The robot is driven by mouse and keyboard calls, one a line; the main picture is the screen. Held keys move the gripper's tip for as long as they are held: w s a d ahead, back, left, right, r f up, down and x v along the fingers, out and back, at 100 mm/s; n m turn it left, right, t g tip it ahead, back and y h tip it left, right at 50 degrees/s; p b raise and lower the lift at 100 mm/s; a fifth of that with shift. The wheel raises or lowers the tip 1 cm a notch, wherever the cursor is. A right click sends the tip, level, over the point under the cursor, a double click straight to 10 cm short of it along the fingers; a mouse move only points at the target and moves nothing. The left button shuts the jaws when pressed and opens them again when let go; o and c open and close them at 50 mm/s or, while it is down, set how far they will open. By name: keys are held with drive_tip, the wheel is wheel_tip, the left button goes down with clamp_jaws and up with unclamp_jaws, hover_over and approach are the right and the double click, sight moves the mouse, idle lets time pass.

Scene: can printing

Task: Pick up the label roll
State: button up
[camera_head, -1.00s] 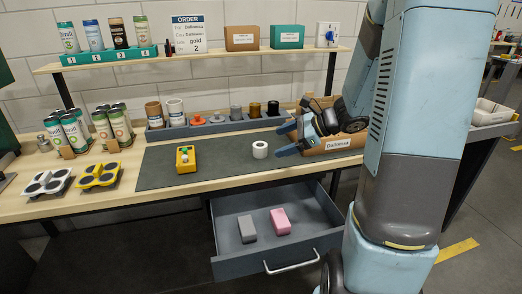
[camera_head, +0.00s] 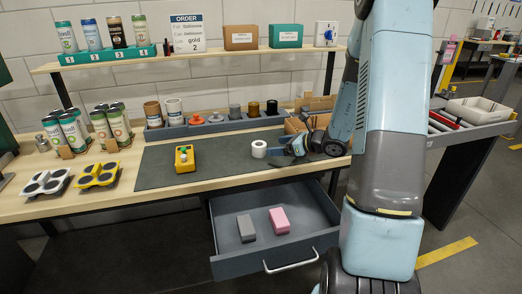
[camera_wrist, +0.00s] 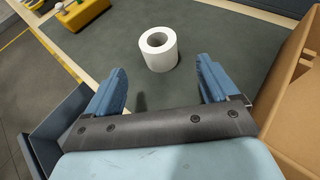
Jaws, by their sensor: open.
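The label roll (camera_head: 259,149) is a small white cylinder with a hole in its top. It stands upright on the dark mat (camera_head: 215,166) on the workbench. In the wrist view the label roll (camera_wrist: 158,49) stands beyond my fingertips, roughly midway between them and a little to the left. My gripper (camera_head: 283,151) is just right of the roll in the head view. In the wrist view my gripper (camera_wrist: 160,82) is open, with two blue fingers apart and nothing between them.
A yellow device (camera_head: 185,158) sits on the mat to the left. A cardboard box (camera_head: 316,103) stands behind my gripper, partly hidden by my arm. An open drawer (camera_head: 228,205) below holds a grey and a pink block. The mat between the device and roll is clear.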

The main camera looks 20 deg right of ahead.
sight(265, 146)
drive_tip(key=shift+x, duration=3.25)
drive_tip(key=shift+r, duration=0.15)
drive_tip(key=c, duration=1.2)
